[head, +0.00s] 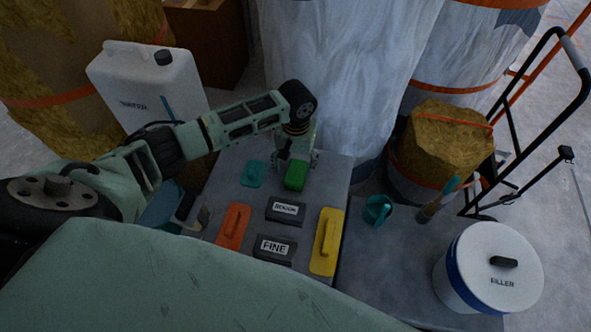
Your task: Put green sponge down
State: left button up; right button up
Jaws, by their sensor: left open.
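The green sponge (295,175) is a small bright green block on the grey table (332,185), near its far side. My left gripper (296,162) points down right above and behind the sponge, with its fingers open. The sponge appears to rest on the table top. Whether a finger still touches it is too small to tell. My right gripper is not in the head view.
A teal float (252,173) lies left of the sponge. An orange float (233,227), a yellow float (327,240) and dark blocks labelled "FINE" (274,248) and "ROUGH" (286,211) lie nearer. A water canister (150,85) and filler bucket (490,265) stand at the sides.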

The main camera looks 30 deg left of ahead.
aim_at(296, 174)
pick_arm(q)
notch_tip(296, 174, up, 6)
jog(key=shift+f, duration=0.1)
dwell(0.6)
